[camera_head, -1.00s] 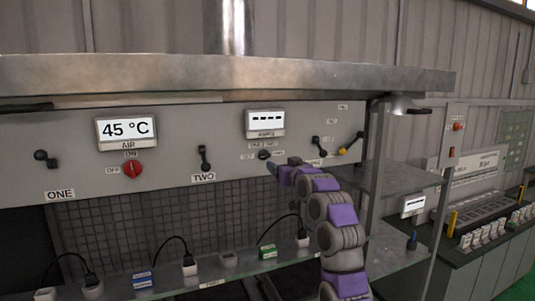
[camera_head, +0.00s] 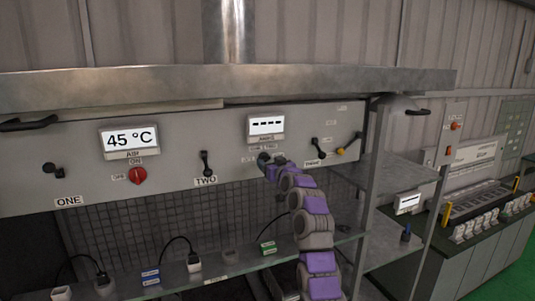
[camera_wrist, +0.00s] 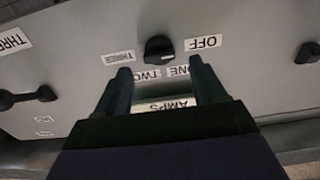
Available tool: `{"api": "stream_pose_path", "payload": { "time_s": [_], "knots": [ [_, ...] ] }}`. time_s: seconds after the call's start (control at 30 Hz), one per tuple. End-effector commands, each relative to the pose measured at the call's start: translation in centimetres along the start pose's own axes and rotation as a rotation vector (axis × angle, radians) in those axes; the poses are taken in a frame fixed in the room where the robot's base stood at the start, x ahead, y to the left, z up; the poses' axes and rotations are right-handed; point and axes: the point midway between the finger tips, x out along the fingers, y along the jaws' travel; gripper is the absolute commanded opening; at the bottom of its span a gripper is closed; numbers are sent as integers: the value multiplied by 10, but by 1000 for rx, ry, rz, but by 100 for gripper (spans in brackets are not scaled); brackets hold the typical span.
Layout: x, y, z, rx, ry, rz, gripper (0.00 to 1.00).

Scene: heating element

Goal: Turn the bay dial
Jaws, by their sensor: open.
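The bay dial (camera_wrist: 159,48) is a small black knob on the grey panel, ringed by OFF, ONE, TWO and THREE labels, which appear upside down in the wrist view. My gripper (camera_wrist: 160,67) is open and empty, its two dark fingers pointing at the panel on either side of the dial's line. The dial shows just beyond the gap between the fingertips; I cannot tell if they touch it. In the head view my gripper (camera_head: 270,165) is at the panel below the AMPS display (camera_head: 266,125) and largely covers the dial.
A red AIR dial (camera_head: 138,176) sits under the 45 °C display (camera_head: 129,139). Black switches, including one above the TWO label (camera_head: 206,163), are on the panel. A metal hood edge (camera_head: 200,88) overhangs it. A shelf (camera_head: 220,272) with plugs and small boxes runs below.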

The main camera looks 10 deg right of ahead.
Motion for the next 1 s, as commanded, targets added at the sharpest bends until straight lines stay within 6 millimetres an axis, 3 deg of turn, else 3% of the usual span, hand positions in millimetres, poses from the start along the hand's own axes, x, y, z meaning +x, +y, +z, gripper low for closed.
{"api": "stream_pose_path", "payload": {
  "time_s": [0.4,0.93,1.0],
  "knots": [
    [27,0,-3,0,1,-3,70],
    [33,1,0,0,1,2,70],
    [33,1,0,0,1,2,65]
  ]
}}
